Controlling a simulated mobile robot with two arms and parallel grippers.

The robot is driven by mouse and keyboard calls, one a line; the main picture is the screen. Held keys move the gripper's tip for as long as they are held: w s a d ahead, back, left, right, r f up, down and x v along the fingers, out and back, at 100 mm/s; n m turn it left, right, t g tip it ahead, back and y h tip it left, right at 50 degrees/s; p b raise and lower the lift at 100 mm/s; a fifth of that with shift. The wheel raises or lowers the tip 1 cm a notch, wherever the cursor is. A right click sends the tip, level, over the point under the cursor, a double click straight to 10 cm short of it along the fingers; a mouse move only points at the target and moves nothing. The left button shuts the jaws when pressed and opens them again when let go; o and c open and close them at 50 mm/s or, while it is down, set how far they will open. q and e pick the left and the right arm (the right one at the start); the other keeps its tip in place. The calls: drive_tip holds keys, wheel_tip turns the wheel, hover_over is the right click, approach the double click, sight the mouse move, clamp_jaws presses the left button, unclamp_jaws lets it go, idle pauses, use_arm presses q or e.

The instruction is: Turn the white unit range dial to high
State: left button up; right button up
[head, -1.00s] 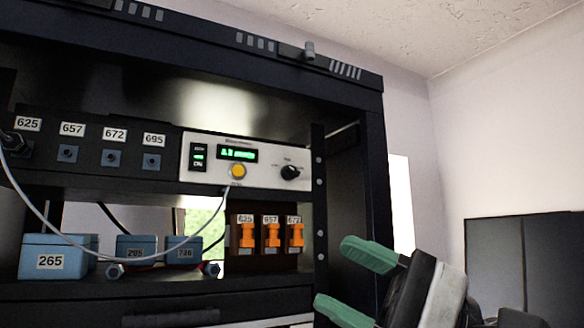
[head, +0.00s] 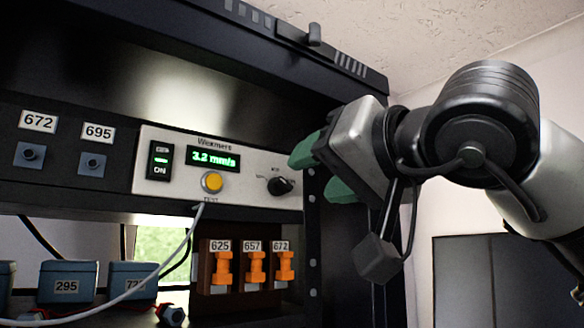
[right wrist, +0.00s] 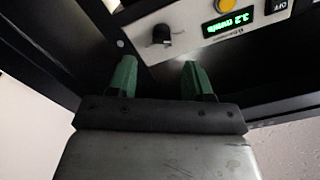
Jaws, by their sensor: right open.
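The white unit (head: 228,189) is mounted in the dark rack, with a green display reading 3.2 mm/s, a yellow test button (head: 212,182) and a rocker switch (head: 160,160). Its black range dial (head: 280,186) is at the right end of its face; the small labels around it are too small to read. My right gripper (head: 318,170) is open and empty, just right of the dial and apart from it. In the right wrist view the dial (right wrist: 161,36) shows beyond the two green fingertips (right wrist: 157,66), between them. My left gripper is not in view.
Blue boxes (head: 68,283) stand on the shelf at lower left. A pale cable (head: 192,235) runs up to the unit near the button. The rack's right post (head: 313,235) stands close to my gripper.

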sight(288, 182)
drive_tip(key=p+x, duration=0.1)
drive_tip(key=x, duration=0.4)
drive_tip(key=shift+r+p, duration=0.1)
drive_tip(key=shift+p, duration=0.2)
drive_tip(key=shift+w+a, duration=0.3)
drive_tip(key=shift+w, duration=0.05)
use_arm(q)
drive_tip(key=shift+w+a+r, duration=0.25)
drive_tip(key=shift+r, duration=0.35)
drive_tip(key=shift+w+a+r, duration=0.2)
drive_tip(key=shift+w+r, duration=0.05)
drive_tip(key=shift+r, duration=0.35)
use_arm(e)
drive_tip(key=c, duration=0.9)
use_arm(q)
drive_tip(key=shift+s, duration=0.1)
